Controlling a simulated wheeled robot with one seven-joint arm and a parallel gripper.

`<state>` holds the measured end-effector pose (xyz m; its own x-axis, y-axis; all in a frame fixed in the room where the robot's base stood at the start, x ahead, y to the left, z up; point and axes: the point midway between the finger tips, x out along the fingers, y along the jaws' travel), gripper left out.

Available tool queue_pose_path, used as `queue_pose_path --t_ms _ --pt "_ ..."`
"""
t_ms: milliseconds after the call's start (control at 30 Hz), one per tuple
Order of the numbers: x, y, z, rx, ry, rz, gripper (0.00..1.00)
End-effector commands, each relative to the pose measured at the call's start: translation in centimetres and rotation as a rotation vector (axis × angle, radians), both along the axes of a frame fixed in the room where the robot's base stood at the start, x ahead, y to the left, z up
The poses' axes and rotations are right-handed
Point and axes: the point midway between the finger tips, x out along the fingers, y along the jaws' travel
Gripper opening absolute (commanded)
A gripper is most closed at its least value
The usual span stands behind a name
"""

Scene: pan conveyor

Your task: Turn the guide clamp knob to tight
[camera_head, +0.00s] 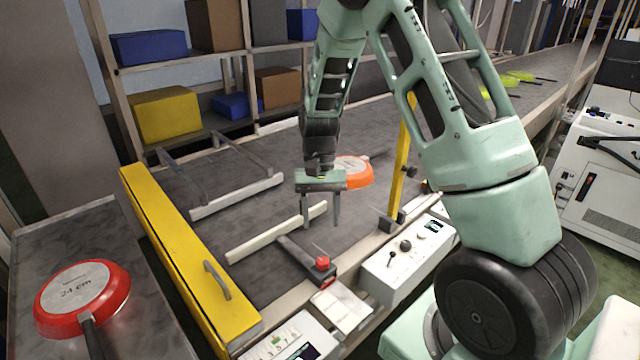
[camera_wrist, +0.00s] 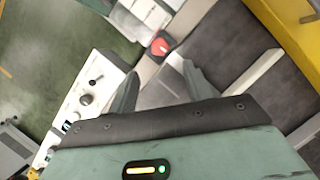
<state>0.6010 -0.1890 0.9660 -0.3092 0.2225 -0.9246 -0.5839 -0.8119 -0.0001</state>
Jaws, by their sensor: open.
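The guide clamp knob (camera_head: 322,262) is red and sits on a dark clamp block (camera_head: 318,275) at the near edge of the conveyor. In the wrist view the red knob (camera_wrist: 160,47) lies beyond my fingertips, with a pale mark on its top. My gripper (camera_head: 321,222) hangs fingers-down over the belt, above and behind the knob in the head view. Its two fingers are apart with nothing between them. In the wrist view my gripper (camera_wrist: 160,75) points towards the knob without touching it.
White guide rails (camera_head: 278,234) lie over the belt. A yellow beam (camera_head: 190,262) with a handle crosses at left. A control box (camera_head: 408,250) stands right of the knob. An orange pan (camera_head: 356,175) is behind my gripper; a red pan (camera_head: 82,290) rests on the left table.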

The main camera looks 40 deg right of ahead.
Motion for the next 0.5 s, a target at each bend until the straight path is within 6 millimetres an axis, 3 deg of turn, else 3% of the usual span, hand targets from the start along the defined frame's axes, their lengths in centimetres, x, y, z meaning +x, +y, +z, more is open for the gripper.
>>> queue_pose_path --t_ms 233,500 --pt "1.8 -1.2 4.9 -0.001 -0.005 -0.001 0.50" --pt "2.5 -1.8 7.4 0.000 -0.002 0.000 0.50"
